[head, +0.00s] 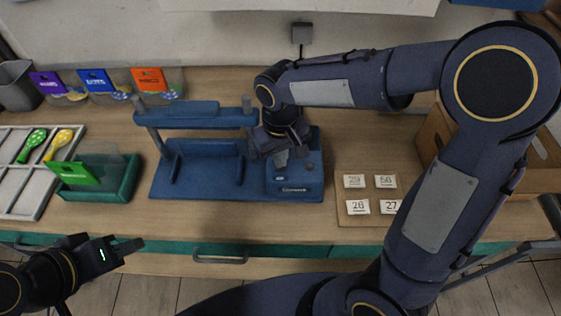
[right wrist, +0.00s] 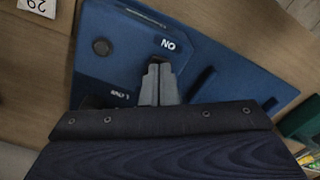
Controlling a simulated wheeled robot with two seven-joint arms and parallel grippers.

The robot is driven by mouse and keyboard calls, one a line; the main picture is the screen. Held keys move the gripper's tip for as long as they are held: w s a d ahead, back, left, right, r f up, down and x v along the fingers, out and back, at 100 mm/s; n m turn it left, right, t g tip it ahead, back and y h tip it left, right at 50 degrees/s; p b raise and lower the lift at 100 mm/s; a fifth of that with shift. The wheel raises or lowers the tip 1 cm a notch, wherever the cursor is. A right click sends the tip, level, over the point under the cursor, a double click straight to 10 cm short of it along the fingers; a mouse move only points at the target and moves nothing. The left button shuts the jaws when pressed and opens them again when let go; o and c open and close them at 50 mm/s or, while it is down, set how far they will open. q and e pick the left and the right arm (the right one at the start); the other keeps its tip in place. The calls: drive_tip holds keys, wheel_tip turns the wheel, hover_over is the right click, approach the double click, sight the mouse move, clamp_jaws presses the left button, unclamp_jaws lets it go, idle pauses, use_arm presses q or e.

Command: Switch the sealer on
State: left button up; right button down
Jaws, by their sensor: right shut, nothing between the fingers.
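The sealer (head: 210,190) is a blue machine with a raised crossbar, standing mid-bench in the head view. Its control box (head: 307,180) is at its right end. In the right wrist view the sealer's blue panel (right wrist: 130,40) shows a dark round knob (right wrist: 101,47) and an upside-down ON label (right wrist: 168,44). My right gripper (head: 282,160) is over the control box, shut and empty. Its closed fingertips (right wrist: 160,70) are beside the label; I cannot tell if they touch the panel, and they hide what lies under them. My left gripper (head: 122,248) is low at the left, away from the sealer.
Coloured packets (head: 97,80) stand behind. Number cards (head: 355,181) lie on a board at right, near a cardboard box (head: 433,130). The front bench strip is clear.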

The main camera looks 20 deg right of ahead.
drive_tip(key=shift+f+b, duration=0.45)
drive_tip(key=shift+f, duration=0.2)
drive_tip(key=shift+r, duration=0.2)
wheel_tip(320, 180, up, 7)
drive_tip(key=p, duration=0.6)
drive_tip(key=shift+f, duration=0.1)
idle(0.5)
drive_tip(key=s+d+r+m+t+y, duration=0.2)
drive_tip(key=s+d, duration=0.2)
drive_tip(key=s, duration=0.4)
drive_tip(key=s+d+r+m+t+y, duration=0.1)
drive_tip(key=s+d+r+m+t, duration=0.1)
drive_tip(key=s+d, duration=0.3)
drive_tip(key=s+r+t, duration=0.1)
drive_tip(key=s, duration=0.2)
drive_tip(key=shift+t+y, duration=0.3)
drive_tip(key=shift+y, duration=0.1)
